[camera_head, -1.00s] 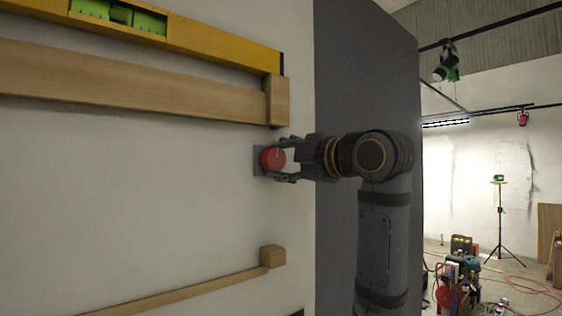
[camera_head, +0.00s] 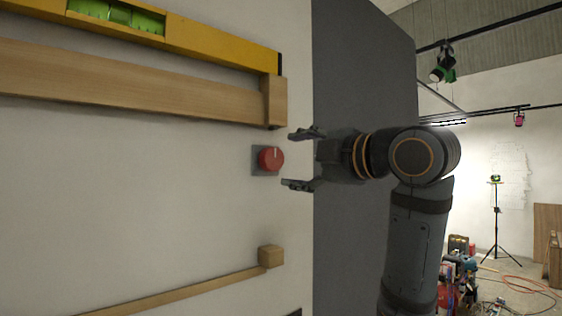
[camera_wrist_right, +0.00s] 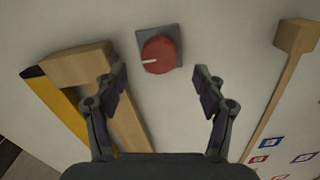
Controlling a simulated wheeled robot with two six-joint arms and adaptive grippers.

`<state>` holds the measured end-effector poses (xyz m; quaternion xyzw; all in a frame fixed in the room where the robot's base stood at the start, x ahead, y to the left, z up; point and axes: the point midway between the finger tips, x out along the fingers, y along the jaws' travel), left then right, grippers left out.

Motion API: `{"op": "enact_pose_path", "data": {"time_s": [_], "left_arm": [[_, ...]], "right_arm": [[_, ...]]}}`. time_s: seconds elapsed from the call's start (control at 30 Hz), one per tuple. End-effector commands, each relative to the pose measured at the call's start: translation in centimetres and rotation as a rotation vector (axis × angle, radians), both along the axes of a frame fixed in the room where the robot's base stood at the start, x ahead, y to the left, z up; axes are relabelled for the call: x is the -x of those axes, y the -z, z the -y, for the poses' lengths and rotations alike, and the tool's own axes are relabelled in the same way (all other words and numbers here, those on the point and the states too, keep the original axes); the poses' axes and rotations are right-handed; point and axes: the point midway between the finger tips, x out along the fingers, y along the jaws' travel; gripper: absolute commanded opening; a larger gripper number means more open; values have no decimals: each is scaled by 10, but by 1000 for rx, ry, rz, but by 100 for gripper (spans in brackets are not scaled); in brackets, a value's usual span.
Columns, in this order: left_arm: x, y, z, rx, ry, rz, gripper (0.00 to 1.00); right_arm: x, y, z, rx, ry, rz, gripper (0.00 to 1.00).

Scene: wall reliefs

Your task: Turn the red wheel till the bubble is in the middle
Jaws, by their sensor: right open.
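The red wheel (camera_head: 271,159) sits on a small grey square plate on the white wall. Its white mark points up in the head view and to the left on the wheel in the right wrist view (camera_wrist_right: 158,55). The yellow level (camera_head: 215,43) runs along the top left with a green vial (camera_head: 117,15); the bubble in it is too small to place surely. My right gripper (camera_head: 302,159) is open, to the right of the wheel and apart from it, its fingers spread above and below the wheel's height. My left gripper is not in view.
A wooden ledge (camera_head: 150,90) with an end block lies under the level, above the wheel. A lower wooden strip (camera_head: 180,292) ends in a block (camera_head: 271,256) below the wheel. A dark grey panel (camera_head: 365,80) stands at the wall's right edge. The wall around the wheel is clear.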

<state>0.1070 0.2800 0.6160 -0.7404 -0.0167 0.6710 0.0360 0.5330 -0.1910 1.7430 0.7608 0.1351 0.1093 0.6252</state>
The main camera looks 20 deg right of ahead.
Motion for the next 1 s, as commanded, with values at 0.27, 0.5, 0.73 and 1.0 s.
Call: {"op": "enact_pose_path", "data": {"time_s": [0.27,0.5,0.73,1.0], "left_arm": [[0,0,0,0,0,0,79],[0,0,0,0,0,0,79],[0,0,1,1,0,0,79],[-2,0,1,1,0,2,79]], "right_arm": [[53,0,20,1,4,1,71],[64,0,23,-1,1,-1,71],[63,0,23,-1,0,-1,71],[63,0,23,-1,0,-1,71]]}}
